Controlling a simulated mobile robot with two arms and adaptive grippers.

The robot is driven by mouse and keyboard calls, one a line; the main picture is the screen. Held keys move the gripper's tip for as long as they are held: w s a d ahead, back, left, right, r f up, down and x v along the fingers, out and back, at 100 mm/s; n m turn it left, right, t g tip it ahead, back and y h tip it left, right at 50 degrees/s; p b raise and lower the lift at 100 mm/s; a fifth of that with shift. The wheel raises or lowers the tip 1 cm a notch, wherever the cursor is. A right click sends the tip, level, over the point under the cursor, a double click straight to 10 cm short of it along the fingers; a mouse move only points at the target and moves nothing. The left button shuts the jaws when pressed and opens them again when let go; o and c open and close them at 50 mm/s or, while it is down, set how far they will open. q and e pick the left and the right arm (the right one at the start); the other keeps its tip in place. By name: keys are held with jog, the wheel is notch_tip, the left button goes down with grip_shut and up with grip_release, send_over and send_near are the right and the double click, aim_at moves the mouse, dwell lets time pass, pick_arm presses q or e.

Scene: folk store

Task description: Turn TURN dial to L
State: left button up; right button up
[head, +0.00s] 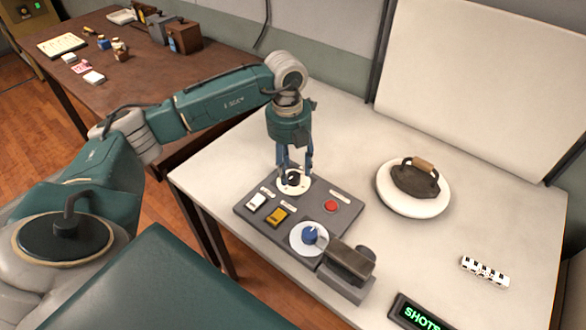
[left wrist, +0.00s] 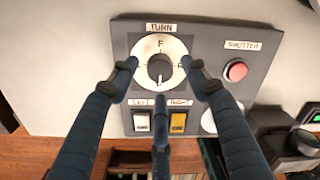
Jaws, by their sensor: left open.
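The plate's left side is partly hidden by a finger. The dial also shows in the head view (head: 293,178) at the far end of the grey panel (head: 345,195). My left gripper (head: 295,168) points down over the dial. In the left wrist view its fingers (left wrist: 160,76) are spread open around the knob, apart from it as far as I can see. My right gripper is not in view.
The panel also bears a red SHUTTER button (head: 330,206), a white switch (head: 257,200), a yellow switch (head: 277,216) and a blue knob (head: 310,234). A black lever-like device (head: 347,265) stands nearby. An iron (head: 415,180) rests on a white disc to the right.

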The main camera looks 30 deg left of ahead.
pick_arm(q)
jog(key=shift+d+f, duration=0.1)
jog(key=shift+f, duration=0.95)
jog(key=shift+w, duration=0.1)
jog(key=c, duration=1.1)
jog(key=shift+c, duration=0.2)
jog(key=m+b, duration=0.2)
jog(key=m, duration=0.1)
jog(key=shift+w+f+m+b, duration=0.1)
jog(key=shift+m+b, duration=0.2)
jog(key=shift+m, duration=0.1)
jog(key=m+b, duration=0.2)
jog(key=m, duration=0.2)
jog(key=m+b, duration=0.2)
jog(key=m, duration=0.3)
jog(key=shift+w, duration=0.1)
jog(key=m+b, duration=0.1)
jog(key=m, duration=0.3)
jog(key=shift+r+m+g+b, duration=0.2)
jog(key=shift+m+g+b, duration=0.1)
jog(key=shift+m+b, duration=0.1)
